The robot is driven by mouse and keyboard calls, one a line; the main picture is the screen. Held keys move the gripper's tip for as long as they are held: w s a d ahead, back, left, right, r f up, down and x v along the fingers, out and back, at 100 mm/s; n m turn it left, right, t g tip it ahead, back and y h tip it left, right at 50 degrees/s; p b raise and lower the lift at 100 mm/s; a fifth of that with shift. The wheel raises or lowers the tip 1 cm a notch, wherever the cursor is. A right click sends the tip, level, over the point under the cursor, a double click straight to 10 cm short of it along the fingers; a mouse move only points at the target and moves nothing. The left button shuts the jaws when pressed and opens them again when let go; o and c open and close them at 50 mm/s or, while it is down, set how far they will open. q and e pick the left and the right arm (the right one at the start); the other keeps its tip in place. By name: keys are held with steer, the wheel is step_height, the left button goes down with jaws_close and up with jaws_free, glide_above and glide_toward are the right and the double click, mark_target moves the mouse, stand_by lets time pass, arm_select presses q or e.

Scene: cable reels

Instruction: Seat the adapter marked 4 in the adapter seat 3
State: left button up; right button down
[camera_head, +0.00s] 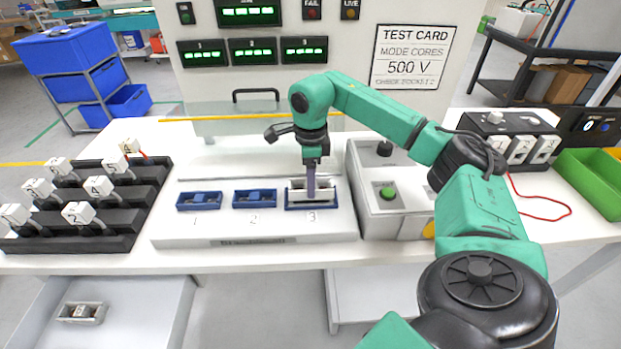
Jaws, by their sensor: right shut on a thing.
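My right gripper (311,190) points straight down over adapter seat 3 (312,207), the blue frame above the printed 3. It is shut on a pale adapter (297,195), which is at the seat, within or just above the blue frame; I cannot tell whether it is fully down. Its mark is not readable here. Seat 1 (199,208) and seat 2 (255,205) are blue and show no pale adapter. My left gripper is out of view.
A clear panel with a black handle (256,93) is behind. A pale piece (81,313) lies in the open drawer (140,325) below. A green bin (590,182) is far right.

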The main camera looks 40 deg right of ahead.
steer(key=shift+f+b, duration=0.55)
steer(key=shift+f, duration=0.5)
steer(key=shift+c, duration=0.5)
jaws_free()
steer(key=shift+r, duration=0.1)
step_height(320, 180, up, 9)
steer(key=shift+r, duration=0.15)
step_height(320, 180, up, 16)
steer(key=p, duration=1.5)
